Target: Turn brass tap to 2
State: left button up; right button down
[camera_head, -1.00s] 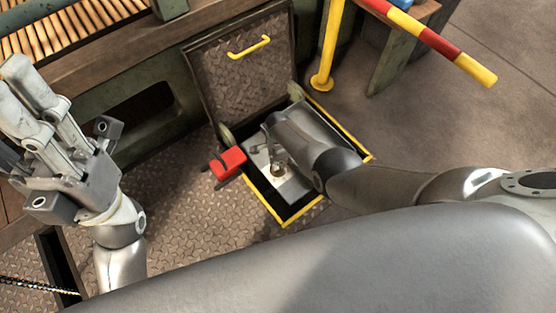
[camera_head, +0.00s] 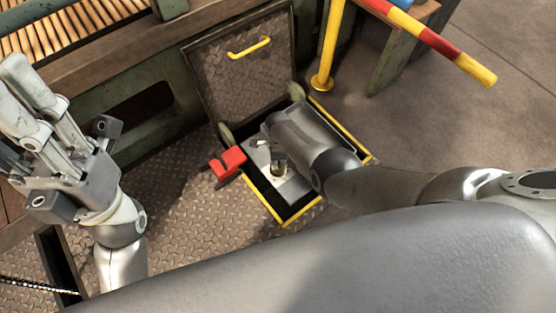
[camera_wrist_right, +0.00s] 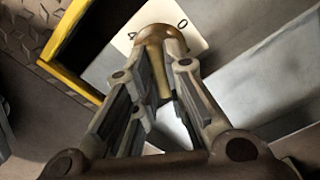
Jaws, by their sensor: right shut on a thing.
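The brass tap (camera_wrist_right: 160,50) stands at the top middle of the right wrist view. It has a rounded brass top above a pale plate (camera_wrist_right: 118,68) marked with a 4 on its left and a 0 on its right. My right gripper (camera_wrist_right: 160,85) is shut on the tap, with one finger on each side of its stem. In the head view my right gripper (camera_head: 272,152) reaches down into the open floor hatch, and the wrist hides most of the tap. The 2 mark does not show. My left gripper (camera_head: 22,100) is raised at the left, away from the hatch, its opening unclear.
The hatch has a yellow rim (camera_head: 264,197) and a raised lid (camera_head: 240,75) with a yellow handle. A red block (camera_head: 228,162) sits at its left edge. A yellow post (camera_head: 328,50) and a striped bar (camera_head: 435,40) stand behind right. Open floor lies to the right.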

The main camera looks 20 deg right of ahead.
jog(key=c, duration=1.5)
grip_release()
jog(key=shift+r, duration=0.1)
jog(key=shift+r, duration=3.65)
